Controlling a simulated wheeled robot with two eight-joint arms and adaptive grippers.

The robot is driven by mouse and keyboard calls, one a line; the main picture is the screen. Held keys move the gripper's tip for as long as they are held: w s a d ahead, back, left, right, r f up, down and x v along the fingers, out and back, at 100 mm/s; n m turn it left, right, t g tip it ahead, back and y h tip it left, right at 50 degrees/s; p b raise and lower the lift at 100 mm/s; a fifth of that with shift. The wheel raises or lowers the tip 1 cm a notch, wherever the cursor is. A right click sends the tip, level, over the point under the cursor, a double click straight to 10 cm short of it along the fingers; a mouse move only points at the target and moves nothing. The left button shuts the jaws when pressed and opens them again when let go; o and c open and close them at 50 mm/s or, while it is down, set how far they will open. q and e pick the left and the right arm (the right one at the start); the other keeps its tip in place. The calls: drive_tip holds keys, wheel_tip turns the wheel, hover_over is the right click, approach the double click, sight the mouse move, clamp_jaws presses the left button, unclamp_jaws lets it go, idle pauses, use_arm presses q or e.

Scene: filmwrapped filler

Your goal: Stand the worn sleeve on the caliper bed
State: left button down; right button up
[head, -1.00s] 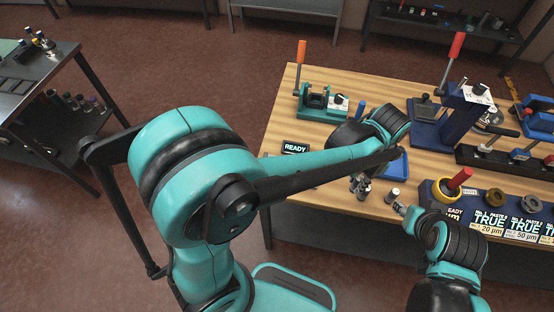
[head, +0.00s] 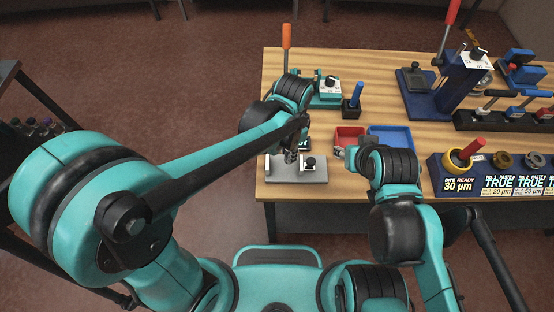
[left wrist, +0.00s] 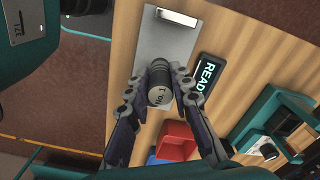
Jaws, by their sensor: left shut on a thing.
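My left gripper (head: 290,156) is shut on the worn sleeve (left wrist: 160,90), a small dark grey cylinder marked "No. 1" in the left wrist view. The fingers (left wrist: 162,98) grip it on both sides. The caliper bed (head: 313,176), a flat light grey plate with an upright block at each end, lies at the table's front left. It also shows in the left wrist view (left wrist: 160,45). The sleeve is over or at the plate; I cannot tell whether it touches. My right gripper (head: 340,152) points left by the red bin; its jaw state is unclear.
A READY display (left wrist: 205,75) sits beside the bed. A red bin (head: 348,132) and blue tray (head: 398,134) lie to its right. A teal fixture (head: 326,92) and dark holder (head: 352,108) stand behind. A blue press (head: 455,82) and labelled rack (head: 460,190) are further right.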

use_arm(q)
drive_tip(key=a+f, duration=0.2)
drive_tip(key=shift+w+a, duration=0.35)
drive_tip(key=shift+a, duration=0.05)
drive_tip(key=shift+f+b, duration=0.9)
drive_tip(key=shift+f, duration=1.05)
drive_tip(key=c, duration=1.6)
unclamp_jaws()
drive_tip(key=shift+f, duration=0.1)
